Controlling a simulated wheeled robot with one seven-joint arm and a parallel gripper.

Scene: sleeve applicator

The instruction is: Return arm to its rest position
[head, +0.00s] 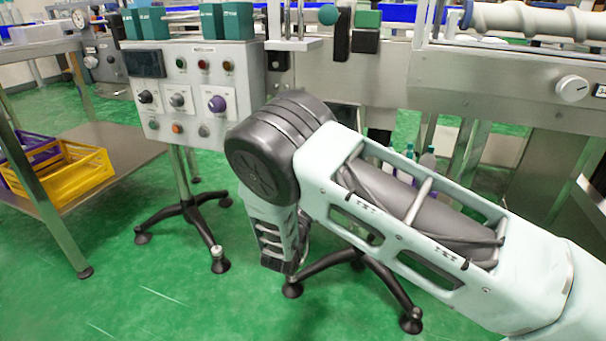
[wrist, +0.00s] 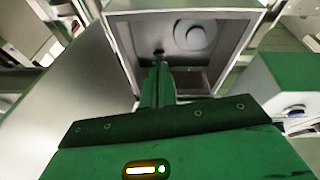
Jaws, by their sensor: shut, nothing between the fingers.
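My gripper (wrist: 159,68) shows in the wrist view. Its green fingers are together, with nothing between them. They point toward a grey open-fronted housing (wrist: 119,27) with a round part inside; I cannot tell whether they touch it. In the head view my arm (head: 430,225) reaches in from the lower right to a dark joint, and a shorter link hangs down from it. The gripper itself cannot be made out in the head view.
A control box (head: 205,125) with knobs and buttons stands on a wheeled stand left of my arm. A steel machine (head: 490,85) runs along the back right. A yellow crate (head: 75,178) sits on a low shelf at left. Green floor (head: 160,300) is open at the front left.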

